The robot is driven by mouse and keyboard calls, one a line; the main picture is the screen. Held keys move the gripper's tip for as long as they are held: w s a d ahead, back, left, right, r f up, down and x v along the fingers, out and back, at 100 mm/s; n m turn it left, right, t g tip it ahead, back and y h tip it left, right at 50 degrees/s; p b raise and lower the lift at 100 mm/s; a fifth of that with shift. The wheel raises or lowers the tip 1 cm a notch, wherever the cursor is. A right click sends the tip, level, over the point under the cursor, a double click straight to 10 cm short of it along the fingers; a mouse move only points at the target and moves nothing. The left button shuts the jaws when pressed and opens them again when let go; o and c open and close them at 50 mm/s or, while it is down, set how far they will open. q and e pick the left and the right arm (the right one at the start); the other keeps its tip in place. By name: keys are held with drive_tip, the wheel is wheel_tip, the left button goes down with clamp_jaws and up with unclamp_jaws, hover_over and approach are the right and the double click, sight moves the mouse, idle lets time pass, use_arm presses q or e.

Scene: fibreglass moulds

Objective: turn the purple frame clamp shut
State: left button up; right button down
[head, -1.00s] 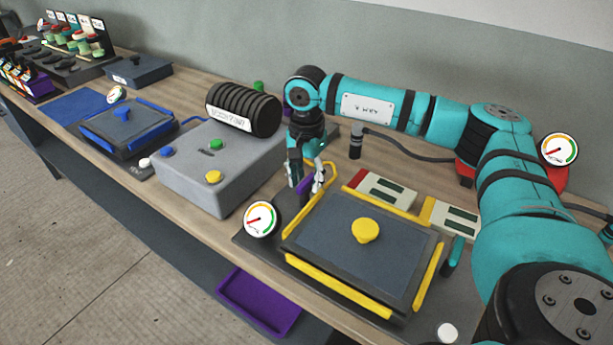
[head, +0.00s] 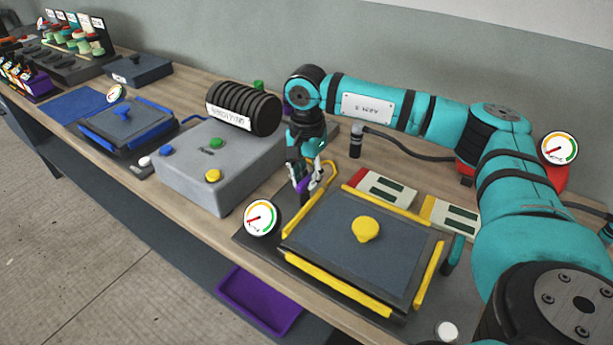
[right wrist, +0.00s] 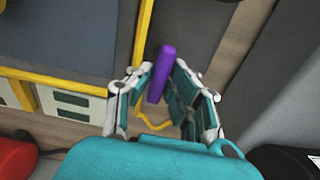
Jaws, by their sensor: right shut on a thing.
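The purple frame clamp (right wrist: 161,74) is a slim bar between the two fingers in the right wrist view. In the head view the purple clamp (head: 303,187) shows in part at the far left corner of the yellow-edged frame (head: 300,277). My right gripper (head: 306,180) points down over that corner and is shut on the clamp. In the right wrist view the gripper's fingers (right wrist: 159,80) stand on either side of the bar. The clamp's lower part is hidden by the fingers. My left gripper is not in view.
A grey panel with a yellow knob (head: 367,229) fills the frame. A round gauge (head: 261,218) stands at its left. A grey button box (head: 215,168) and a black ribbed roll (head: 243,108) lie further left. A purple tray (head: 260,301) is below the bench edge.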

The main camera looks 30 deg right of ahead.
drive_tip(key=m, duration=0.3)
drive_tip(key=shift+s+m+b, duration=0.1)
drive_tip(key=shift+m+b, duration=0.2)
drive_tip(key=shift+b, duration=0.05)
drive_tip(key=m, duration=0.4)
drive_tip(key=shift+s+m+b, duration=0.15)
drive_tip(key=shift+m+b, duration=0.15)
drive_tip(key=m, duration=0.4)
drive_tip(key=shift+s+a+r, duration=0.1)
drive_tip(key=shift+m, duration=2.3)
drive_tip(key=c, duration=1.3)
unclamp_jaws()
drive_tip(key=shift+a, duration=0.1)
wheel_tip(320, 180, up, 12)
drive_tip(key=shift+s, duration=0.1)
